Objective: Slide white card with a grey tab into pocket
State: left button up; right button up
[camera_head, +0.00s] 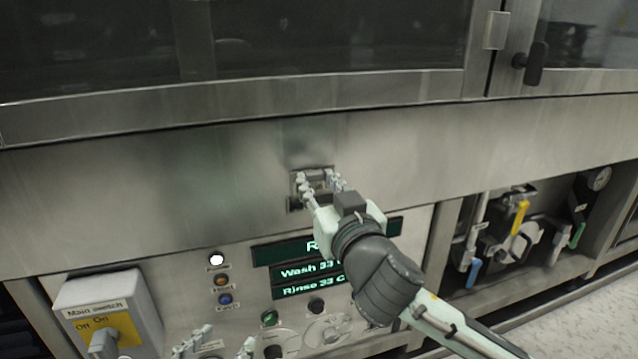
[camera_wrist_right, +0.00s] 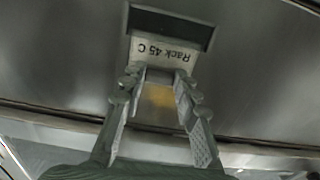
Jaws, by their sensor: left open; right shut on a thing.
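The white card (camera_wrist_right: 160,51), printed "Rack 45 C", shows upside down in the right wrist view, at the mouth of the dark pocket (camera_wrist_right: 172,24). My right gripper (camera_wrist_right: 157,77) is shut on the card's grey tab end. The card's far edge meets the pocket's lip; I cannot tell how deep it sits. In the head view the pocket (camera_head: 311,169) is a small frame on the steel front, and my right gripper (camera_head: 321,183) is right at it, hiding most of the card. My left gripper (camera_head: 220,344) is open and empty at the bottom edge, low before the control panel.
Below the pocket are a green-lit display (camera_head: 305,270), lamps and knobs. A main switch box (camera_head: 110,310) sticks out at lower left. Pipes and valves (camera_head: 520,225) fill a recess at right. The steel front left of the pocket is bare.

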jog(key=shift+f, duration=0.25)
jog(key=shift+r, duration=0.2)
jog(key=shift+f, duration=0.15)
dwell(0.3)
jog(key=shift+f, duration=0.3)
jog(key=shift+f+b, duration=0.35)
jog(key=shift+f, duration=0.15)
dwell(0.4)
dwell(0.5)
jog(key=o, duration=0.9)
jog(key=shift+o, duration=0.2)
